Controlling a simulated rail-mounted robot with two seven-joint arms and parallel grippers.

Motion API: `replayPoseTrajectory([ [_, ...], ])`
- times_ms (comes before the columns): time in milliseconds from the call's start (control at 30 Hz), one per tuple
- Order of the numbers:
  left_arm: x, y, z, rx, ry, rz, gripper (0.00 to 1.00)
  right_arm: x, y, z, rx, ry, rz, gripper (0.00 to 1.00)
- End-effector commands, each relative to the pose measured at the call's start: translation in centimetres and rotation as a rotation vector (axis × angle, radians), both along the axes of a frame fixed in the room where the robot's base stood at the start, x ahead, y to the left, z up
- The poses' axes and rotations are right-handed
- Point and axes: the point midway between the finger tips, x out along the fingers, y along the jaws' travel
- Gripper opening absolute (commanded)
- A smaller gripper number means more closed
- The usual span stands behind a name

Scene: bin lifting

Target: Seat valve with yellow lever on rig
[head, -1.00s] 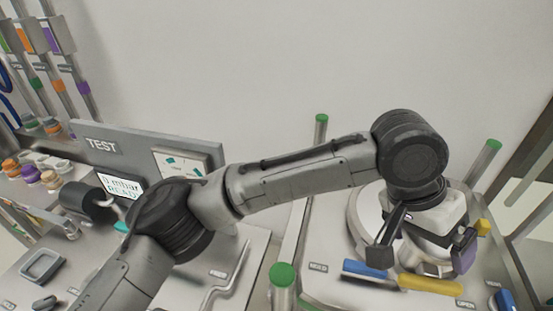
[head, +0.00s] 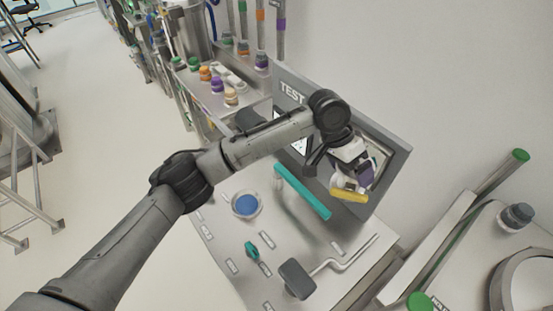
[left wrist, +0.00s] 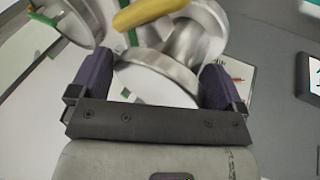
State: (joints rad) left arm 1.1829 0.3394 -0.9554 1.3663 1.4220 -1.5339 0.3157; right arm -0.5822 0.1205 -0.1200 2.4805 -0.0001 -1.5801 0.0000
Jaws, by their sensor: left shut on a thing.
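The valve is a shiny metal body with a yellow lever (head: 348,195); it hangs from my left gripper (head: 361,171) in the head view. The gripper is in front of the rig's upright grey TEST panel (head: 392,148), above the rig's bench. In the left wrist view the purple fingertips (left wrist: 158,84) close on either side of the metal valve body (left wrist: 150,78), and the yellow lever (left wrist: 148,12) shows at the top. The gripper hides part of the valve and panel. My right gripper is not in view.
A teal bar (head: 303,190) stands out over the bench (head: 222,250) beside the valve. A round blue-centred seat (head: 246,205), a small teal knob (head: 252,251) and a grey-handled bent rod (head: 297,279) are on the bench. Another bench with a round metal rim (head: 520,285) is at right.

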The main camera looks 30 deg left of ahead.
Motion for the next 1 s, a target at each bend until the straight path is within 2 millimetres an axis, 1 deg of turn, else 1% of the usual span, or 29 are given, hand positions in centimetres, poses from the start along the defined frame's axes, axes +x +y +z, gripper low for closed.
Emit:
replayPoseTrajectory([
  [33,0.5,2.4,-0.7,-0.004,0.005,0.029,0.38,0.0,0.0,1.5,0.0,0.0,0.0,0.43],
  [167,1.1,8.1,-3.9,-0.002,0.005,0.082,0.38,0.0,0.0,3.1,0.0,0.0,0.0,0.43],
  [200,1.1,9.8,-4.9,-0.004,0.004,0.097,0.38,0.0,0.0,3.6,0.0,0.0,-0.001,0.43],
  [400,0.0,18.1,-9.3,-0.003,0.005,0.16,0.38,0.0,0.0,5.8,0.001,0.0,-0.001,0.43],
  [467,-0.6,20.2,-10.3,-0.004,0.004,0.173,0.38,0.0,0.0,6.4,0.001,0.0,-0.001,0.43],
  [500,-1.0,21.6,-11.0,-0.003,0.004,0.182,0.38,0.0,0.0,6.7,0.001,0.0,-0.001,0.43],
  [600,-2.0,24.7,-12.3,-0.005,0.003,0.197,0.38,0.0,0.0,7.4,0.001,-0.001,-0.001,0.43],
  [700,-2.9,27.0,-13.2,-0.006,0.001,0.206,0.38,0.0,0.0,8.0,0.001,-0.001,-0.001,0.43],
  [833,-3.8,29.2,-14.1,-0.006,0.0,0.214,0.38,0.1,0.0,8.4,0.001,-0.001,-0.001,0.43],
  [900,-4.1,30.0,-14.4,-0.007,-0.002,0.216,0.38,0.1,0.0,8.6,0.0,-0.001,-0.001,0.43],
  [1000,-4.4,30.6,-14.6,-0.008,-0.003,0.217,0.38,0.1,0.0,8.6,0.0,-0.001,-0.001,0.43],
])
